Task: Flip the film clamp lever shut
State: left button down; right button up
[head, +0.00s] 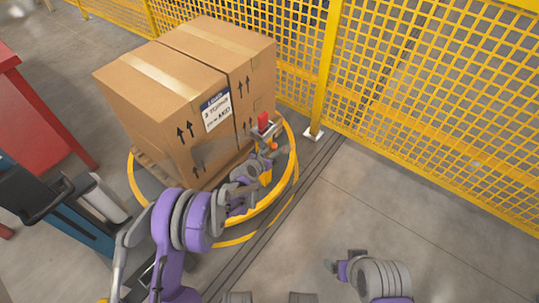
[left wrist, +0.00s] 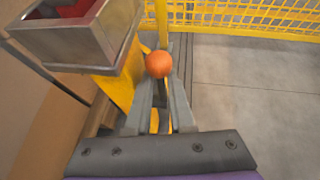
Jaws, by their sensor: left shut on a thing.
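The film clamp is a grey metal box with a red block (head: 264,121) in it, on a yellow post beside the cartons. It also shows large in the left wrist view (left wrist: 85,42). Its lever has an orange ball knob (head: 273,146), seen close up in the left wrist view (left wrist: 158,64). My left gripper (head: 268,154) is at the lever, just below the box. Its two grey fingers (left wrist: 158,95) are shut on the lever at the knob. The lever's shaft is mostly hidden by the fingers. My right arm is folded at the bottom right; its fingers cannot be made out.
Two large cartons (head: 165,95) stand on a wooden pallet on a turntable with a yellow ring (head: 291,165). A yellow mesh fence (head: 430,110) and its post (head: 325,75) stand behind and right. A red cabinet (head: 40,120) is at left. The floor at right is clear.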

pick_arm(q)
jog(key=shift+w+d+r+g+y, duration=0.15)
jog(key=shift+w+r+g+y, duration=0.15)
jog(key=shift+w+g, duration=0.25)
jog(key=shift+w, duration=0.1)
jog(key=c, duration=0.7)
grip_release()
jog(key=shift+f, duration=0.1)
